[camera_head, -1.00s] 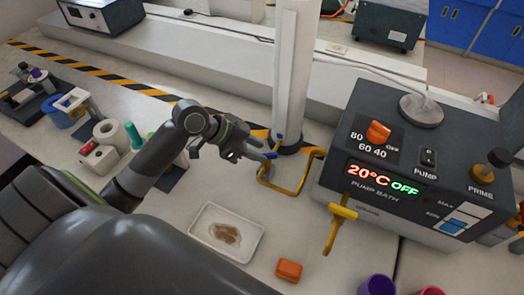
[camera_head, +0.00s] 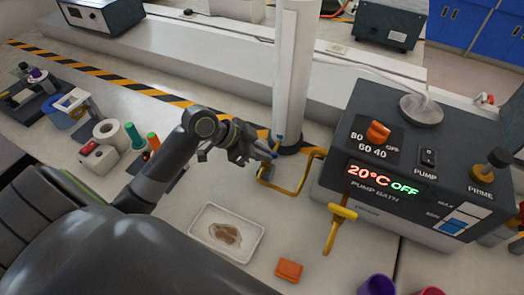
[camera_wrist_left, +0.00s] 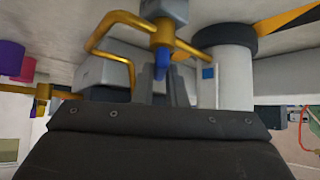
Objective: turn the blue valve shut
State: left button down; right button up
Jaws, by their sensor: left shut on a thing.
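The blue valve handle (camera_head: 274,156) sits on the yellow pipe (camera_head: 297,190) at the foot of the white column, left of the pump bath. My left gripper (camera_head: 266,153) is at the handle and shut on it. Its fingers hide part of the handle and the valve body in the head view. In the left wrist view, the blue handle (camera_wrist_left: 162,54) lies between the two grey fingertips (camera_wrist_left: 162,78), below the grey valve body and yellow pipes. My right gripper is not in view.
The pump bath (camera_head: 385,170) reads 20°C OFF. A yellow handle (camera_head: 340,215) hangs at its front. A white tray (camera_head: 225,234) with a brown stain, an orange block (camera_head: 289,270) and a purple cup (camera_head: 377,285) stand in front. The white column (camera_head: 289,80) rises close behind the valve.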

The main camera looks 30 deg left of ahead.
pick_arm(q)
jog(key=shift+m, duration=0.3)
jog(key=m+g+b, duration=0.1)
jog(key=m+g+h, duration=0.1)
jog(key=m+g+b, duration=0.1)
jog(key=shift+w+a+f+m+h+b, duration=0.1)
jog(key=shift+w+m+h+b, duration=0.15)
jog(key=shift+m+h+b, duration=0.15)
jog(key=shift+w+m+g+b, duration=0.1)
jog(key=shift+m+g+b, duration=0.7)
jog(key=shift+m+g, duration=0.45)
jog(key=shift+m, duration=0.35)
jog(key=c, duration=1.5)
grip_release()
jog(key=shift+o, duration=0.2)
